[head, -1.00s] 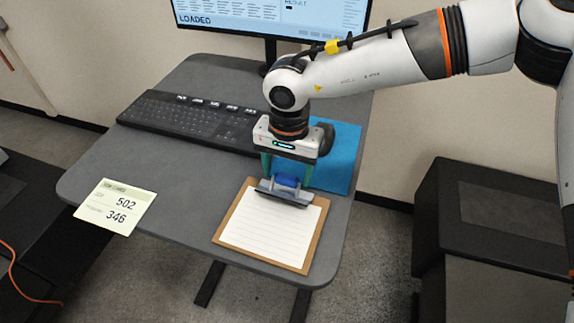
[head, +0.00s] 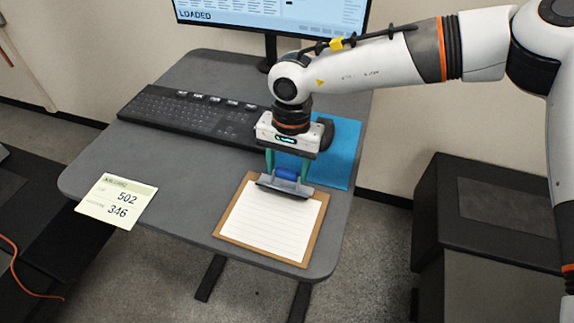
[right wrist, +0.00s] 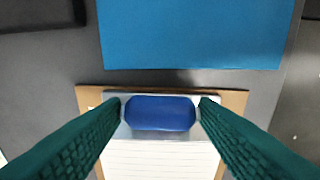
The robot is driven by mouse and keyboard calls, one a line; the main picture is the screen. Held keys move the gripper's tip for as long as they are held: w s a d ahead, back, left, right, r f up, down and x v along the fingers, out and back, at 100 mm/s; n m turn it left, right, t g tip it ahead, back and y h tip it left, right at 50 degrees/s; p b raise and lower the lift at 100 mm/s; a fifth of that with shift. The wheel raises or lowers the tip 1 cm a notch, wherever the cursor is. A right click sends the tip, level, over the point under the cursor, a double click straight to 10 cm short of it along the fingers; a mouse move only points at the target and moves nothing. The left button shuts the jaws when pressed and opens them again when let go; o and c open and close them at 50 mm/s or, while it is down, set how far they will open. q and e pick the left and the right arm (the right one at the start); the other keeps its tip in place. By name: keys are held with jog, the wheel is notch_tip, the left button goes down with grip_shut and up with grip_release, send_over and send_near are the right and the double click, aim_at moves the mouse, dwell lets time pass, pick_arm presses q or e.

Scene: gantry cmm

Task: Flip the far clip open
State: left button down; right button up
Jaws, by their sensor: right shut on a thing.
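The clipboard (head: 227,232) lies near the desk's front right edge with a lined white sheet (head: 268,222) on it. At its far end is a grey metal clip (head: 283,191) with a blue grip (head: 288,174). My right gripper (head: 287,172) points down over the clip, its two green fingers shut on the ends of the blue grip. In the right wrist view the blue grip (right wrist: 160,113) sits between the fingertips, the metal clip plate around it. I cannot tell the clip's exact tilt. My left gripper is out of view.
A blue mat or folder (head: 338,150) lies just behind the clipboard. A black keyboard (head: 190,118) and a monitor (head: 270,20) stand farther back. A paper card with numbers (head: 117,201) is at the desk's left front edge. The desk's left middle is clear.

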jog(key=shift+w+d+f+g+y+b, duration=0.15)
jog(key=shift+w+f+g+y+b, duration=0.15)
jog(key=shift+g, duration=0.4)
jog(key=shift+w+d+f+g+b, duration=0.15)
jog(key=shift+w+g+b, duration=0.15)
jog(key=shift+g+b, duration=0.25)
jog(key=shift+w+f+g+y+b, duration=0.15)
jog(key=shift+w+g+y+b, duration=0.25)
jog(key=shift+g+b, duration=0.75)
jog(key=shift+b, duration=0.05)
jog(key=o, duration=0.8)
jog(key=shift+d, duration=0.1)
